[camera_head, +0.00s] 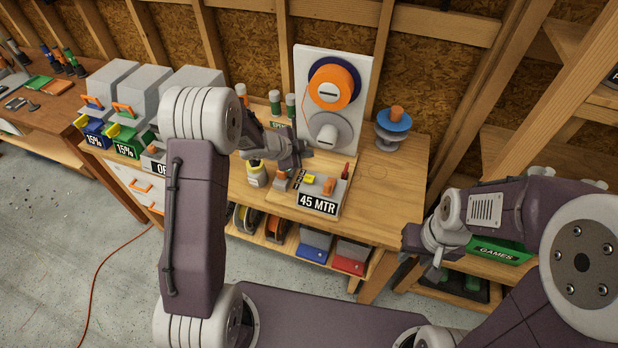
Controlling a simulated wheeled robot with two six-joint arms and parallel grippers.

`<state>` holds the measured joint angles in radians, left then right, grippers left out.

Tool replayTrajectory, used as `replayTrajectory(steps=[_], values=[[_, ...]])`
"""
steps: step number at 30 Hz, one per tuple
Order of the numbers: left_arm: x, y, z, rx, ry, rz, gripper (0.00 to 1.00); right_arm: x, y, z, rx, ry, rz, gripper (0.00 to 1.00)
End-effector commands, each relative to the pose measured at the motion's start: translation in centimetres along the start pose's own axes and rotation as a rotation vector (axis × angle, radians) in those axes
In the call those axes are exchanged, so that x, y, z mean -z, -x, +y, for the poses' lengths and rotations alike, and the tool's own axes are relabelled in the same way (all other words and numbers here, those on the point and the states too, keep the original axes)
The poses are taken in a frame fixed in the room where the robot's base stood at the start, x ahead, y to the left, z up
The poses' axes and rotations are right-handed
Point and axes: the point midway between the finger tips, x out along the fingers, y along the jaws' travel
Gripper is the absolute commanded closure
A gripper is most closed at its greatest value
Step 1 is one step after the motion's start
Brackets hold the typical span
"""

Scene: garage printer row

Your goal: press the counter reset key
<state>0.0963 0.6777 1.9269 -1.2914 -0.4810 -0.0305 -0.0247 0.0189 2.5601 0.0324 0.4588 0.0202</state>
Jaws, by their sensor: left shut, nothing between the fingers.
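The counter (317,204) is a small grey box on the wooden bench, with a "45 MTR" label on its front. On its top are a yellow part (309,179), an orange part (329,186) and a red upright part (346,171). Which of these is the reset key I cannot tell. My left gripper (304,152) is shut and empty, behind and above the counter, apart from it as far as I can see. My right gripper (436,270) hangs to the right of the bench, far from the counter; its finger gap is unclear.
A white panel (361,66) with an orange spool (334,82) stands behind the counter. A blue and grey spool (394,122) stands to its right. A bottle (257,178) stands left of the counter. A green "GAMES" box (498,250) lies by my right arm. The bench's right part is clear.

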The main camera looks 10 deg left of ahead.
Motion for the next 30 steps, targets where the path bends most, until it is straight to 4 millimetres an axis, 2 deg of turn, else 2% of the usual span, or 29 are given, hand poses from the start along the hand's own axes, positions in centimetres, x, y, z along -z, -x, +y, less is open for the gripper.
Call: replayTrajectory(steps=[8, 18, 24, 30], values=[[-1.2, -1.7, 1.2, 0.0, 0.001, 0.0, 1.0, -0.3, -2.6, 0.1, 0.0, 0.0, 0.0, 0.64], [-3.6, -4.9, 3.6, 0.0, 0.001, 0.0, 1.0, -0.8, -7.8, 0.1, 0.0, 0.0, 0.0, 0.64], [-4.5, -6.1, 4.5, 0.0, 0.001, 0.0, 1.0, -0.9, -9.0, 0.2, 0.0, 0.0, 0.0, 0.64], [-4.4, -6.1, 4.4, 0.0, 0.001, 0.0, 1.0, -0.9, -8.9, 0.2, 0.0, 0.0, 0.0, 0.64]])
